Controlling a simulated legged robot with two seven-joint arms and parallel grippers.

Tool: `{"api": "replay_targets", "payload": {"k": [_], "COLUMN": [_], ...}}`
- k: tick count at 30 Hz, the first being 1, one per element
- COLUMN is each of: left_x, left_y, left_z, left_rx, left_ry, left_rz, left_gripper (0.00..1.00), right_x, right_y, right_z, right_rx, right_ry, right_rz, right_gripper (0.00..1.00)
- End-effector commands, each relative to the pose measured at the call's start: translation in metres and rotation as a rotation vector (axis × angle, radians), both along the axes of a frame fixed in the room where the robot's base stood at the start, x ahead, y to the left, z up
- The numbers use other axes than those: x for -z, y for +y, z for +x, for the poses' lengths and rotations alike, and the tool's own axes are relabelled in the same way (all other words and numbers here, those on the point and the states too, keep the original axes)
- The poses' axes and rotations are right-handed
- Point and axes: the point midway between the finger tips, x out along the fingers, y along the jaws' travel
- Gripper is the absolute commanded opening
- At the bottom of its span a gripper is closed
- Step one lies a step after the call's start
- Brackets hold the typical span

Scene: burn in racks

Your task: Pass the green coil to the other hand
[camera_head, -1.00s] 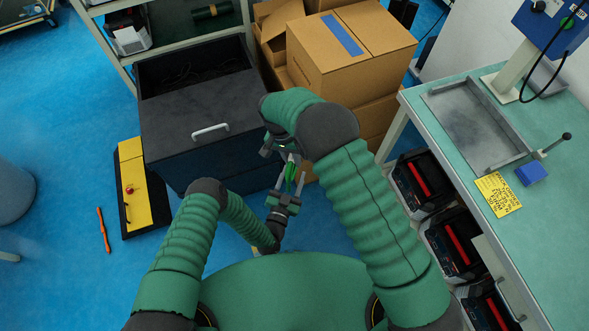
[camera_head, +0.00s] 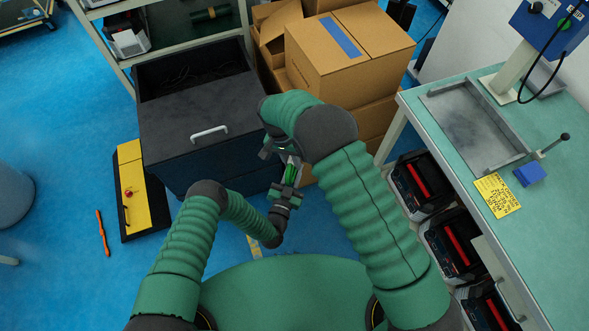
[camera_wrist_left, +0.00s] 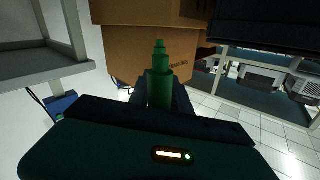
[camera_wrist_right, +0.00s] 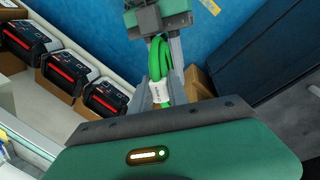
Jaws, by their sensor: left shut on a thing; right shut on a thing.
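The green coil (camera_wrist_right: 155,55) is a looped bright green bundle with a white tag (camera_wrist_right: 157,92), between my two grippers in the right wrist view. My right gripper (camera_head: 292,165) is shut on the coil's tagged end from above. My left gripper (camera_head: 288,187) is shut on the coil's other end from below. The left gripper's body (camera_wrist_right: 160,14) shows at the top of the right wrist view. In the head view the coil (camera_head: 291,174) is small and partly hidden by the fingers. In the left wrist view a dark green stepped shape (camera_wrist_left: 160,75) stands between the fingers; its parts are unclear.
A dark open-topped bin (camera_head: 205,140) with a handle stands ahead on the left, with cardboard boxes (camera_head: 355,65) beside it. A green-topped workbench (camera_head: 540,230) is on the right, above several black-and-red cases (camera_head: 425,180). A yellow-and-black panel (camera_head: 133,185) lies at left.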

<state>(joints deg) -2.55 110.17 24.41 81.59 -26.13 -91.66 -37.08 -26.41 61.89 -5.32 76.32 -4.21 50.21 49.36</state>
Motion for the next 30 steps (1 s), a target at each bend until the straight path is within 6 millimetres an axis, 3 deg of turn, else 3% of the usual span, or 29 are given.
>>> {"api": "replay_targets", "payload": {"k": [1,2,8,19,30], "left_x": [0.000,0.000,0.000,0.000,0.000], "left_y": [-0.002,-0.002,-0.001,-0.001,-0.001], "left_z": [-0.001,-0.001,-0.001,-0.001,0.000], "left_rx": [0.004,0.004,0.003,0.002,0.002], "left_ry": [0.002,0.001,0.001,0.000,0.000], "left_rz": [0.001,0.000,0.000,0.000,0.000], "left_gripper": [0.00,0.00,0.00,0.00,0.00], "right_x": [-0.001,-0.001,-0.001,-0.008,-0.093], "right_y": [0.003,0.003,0.003,0.003,0.020], "right_z": [0.001,0.001,0.001,0.002,0.010], "right_rx": [0.002,0.002,0.001,0.001,0.000], "right_ry": [-0.005,-0.005,-0.004,-0.004,-0.007], "right_rz": [0.006,0.006,0.006,0.004,0.006], "right_gripper": [0.00,0.21,0.46,0.46,0.46]}}
